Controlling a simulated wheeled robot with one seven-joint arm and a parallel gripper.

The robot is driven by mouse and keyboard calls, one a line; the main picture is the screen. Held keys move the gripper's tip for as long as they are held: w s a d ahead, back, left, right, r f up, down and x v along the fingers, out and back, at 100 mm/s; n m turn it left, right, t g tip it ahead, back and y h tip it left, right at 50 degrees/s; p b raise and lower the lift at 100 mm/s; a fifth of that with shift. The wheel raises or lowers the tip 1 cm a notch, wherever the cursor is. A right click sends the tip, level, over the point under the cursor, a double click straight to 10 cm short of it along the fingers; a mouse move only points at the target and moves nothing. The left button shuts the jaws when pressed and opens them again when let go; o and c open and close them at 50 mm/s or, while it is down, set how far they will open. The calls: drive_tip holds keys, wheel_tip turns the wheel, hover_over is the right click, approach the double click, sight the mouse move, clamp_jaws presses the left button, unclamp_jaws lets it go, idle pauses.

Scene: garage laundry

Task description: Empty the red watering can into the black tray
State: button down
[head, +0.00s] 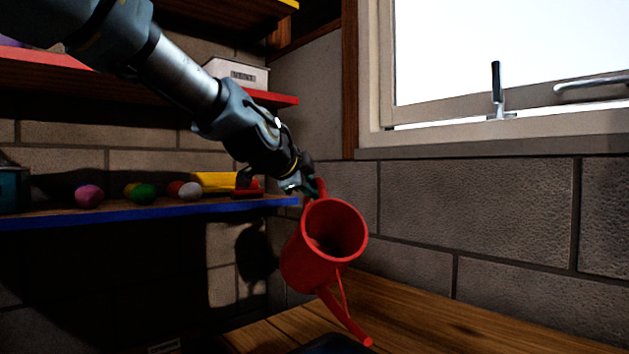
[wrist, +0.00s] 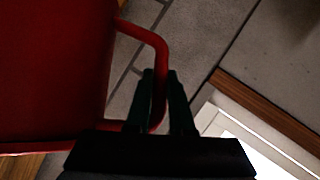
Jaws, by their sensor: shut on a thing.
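The red watering can (head: 318,255) hangs in the air above the wooden worktop, tilted with its open top towards me and its spout pointing down to the right. My gripper (head: 302,186) is shut on its handle. In the wrist view my gripper's fingers (wrist: 160,78) close around the red handle (wrist: 155,45), with the can's body (wrist: 50,75) at the left.
The wooden worktop (head: 450,318) is clear at the right, along a grey block wall (head: 510,215) under a window. A blue-edged shelf (head: 150,212) at the left holds several small round things and a yellow object (head: 212,181). A white box (head: 238,73) stands on the red-edged shelf above.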

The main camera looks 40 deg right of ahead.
drive_tip(key=shift+w+d+f+n+g+y+p, duration=0.1)
drive_tip(key=shift+w+d+n+g+y+p, duration=0.2)
drive_tip(key=shift+w+p, duration=0.5)
drive_tip(key=shift+w+d+f+g+p, duration=0.1)
drive_tip(key=shift+w+d+p, duration=0.25)
drive_tip(key=shift+p, duration=0.7)
drive_tip(key=w+f+g+p, duration=0.1)
drive_tip(key=p, duration=0.3)
drive_tip(key=w+d+f+n+g+y+p, duration=0.1)
drive_tip(key=p, duration=0.3)
drive_tip(key=w+f+y+p, duration=0.1)
drive_tip(key=p, duration=0.3)
drive_tip(key=shift+w+d+f+n+g, duration=0.2)
drive_tip(key=shift+w+d+n+g, duration=0.2)
wheel_tip(320, 180, down, 4)
drive_tip(key=n+g+y+p, duration=0.1)
drive_tip(key=g+p, duration=0.1)
drive_tip(key=p, duration=0.2)
drive_tip(key=shift+r+g+y, duration=0.1)
drive_tip(key=shift+g+y, duration=0.2)
drive_tip(key=shift+s+f+n+g+y+p, duration=0.1)
drive_tip(key=shift+f+n+g+y+p, duration=0.25)
drive_tip(key=shift+f+g+p, duration=0.3)
drive_tip(key=shift+a+f+t, duration=0.1)
drive_tip(key=shift+f+t, duration=0.05)
drive_tip(key=shift+t, duration=0.1)
